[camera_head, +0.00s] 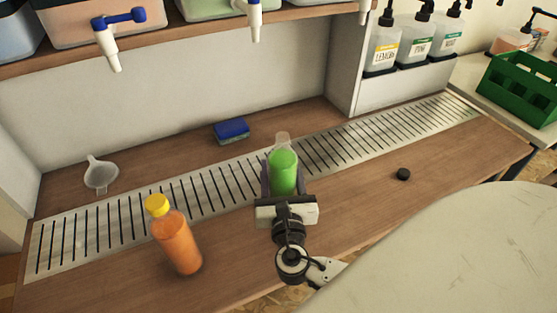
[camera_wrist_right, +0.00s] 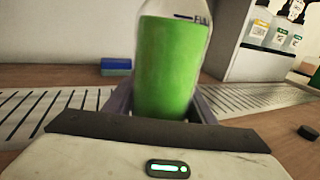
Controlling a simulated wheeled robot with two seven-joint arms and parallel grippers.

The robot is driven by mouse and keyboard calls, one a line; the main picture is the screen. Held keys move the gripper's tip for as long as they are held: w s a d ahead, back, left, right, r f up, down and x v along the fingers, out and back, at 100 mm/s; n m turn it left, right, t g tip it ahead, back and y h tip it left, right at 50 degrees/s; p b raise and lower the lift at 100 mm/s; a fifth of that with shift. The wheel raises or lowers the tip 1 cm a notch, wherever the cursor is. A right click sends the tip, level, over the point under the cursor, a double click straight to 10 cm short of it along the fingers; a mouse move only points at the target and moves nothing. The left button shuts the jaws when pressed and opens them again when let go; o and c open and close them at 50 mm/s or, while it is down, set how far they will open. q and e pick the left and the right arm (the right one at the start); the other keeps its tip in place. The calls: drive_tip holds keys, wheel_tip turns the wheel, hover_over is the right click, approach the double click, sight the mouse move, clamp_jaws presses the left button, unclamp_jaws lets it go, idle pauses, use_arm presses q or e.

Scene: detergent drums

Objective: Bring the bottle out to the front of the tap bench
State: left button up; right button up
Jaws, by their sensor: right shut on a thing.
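A clear bottle with green liquid (camera_head: 283,172) stands upright at the front edge of the slotted drain strip in the head view. My right gripper (camera_head: 283,187) is shut on it, with one finger on each side. In the right wrist view the green bottle (camera_wrist_right: 168,65) fills the middle between the fingers, with a "FULL" mark near the top of the liquid. The bottle's base is hidden behind the gripper, so I cannot tell whether it touches the bench. The wooden tap bench (camera_head: 350,205) runs across the view. My left gripper is not in view.
An orange bottle with a yellow cap (camera_head: 176,240) stands at the front left. A funnel (camera_head: 100,174), a blue sponge (camera_head: 231,131) and a black cap (camera_head: 403,174) lie on the bench. Taps (camera_head: 112,40) hang above the back. A green crate (camera_head: 522,85) is far right.

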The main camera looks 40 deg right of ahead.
sight(292, 192)
drive_tip(key=shift+s+a+p, duration=0.25)
drive_tip(key=shift+s+p, duration=0.05)
drive_tip(key=shift+s, duration=0.65)
drive_tip(key=shift+s+a+p, duration=0.2)
drive_tip(key=shift+s+p, duration=0.05)
drive_tip(key=shift+s, duration=0.75)
drive_tip(key=shift+s+a+p, duration=0.25)
drive_tip(key=shift+s+p, duration=0.05)
drive_tip(key=shift+s, duration=0.65)
drive_tip(key=o, duration=1.6)
drive_tip(key=shift+o, duration=0.2)
drive_tip(key=shift+f, duration=0.1)
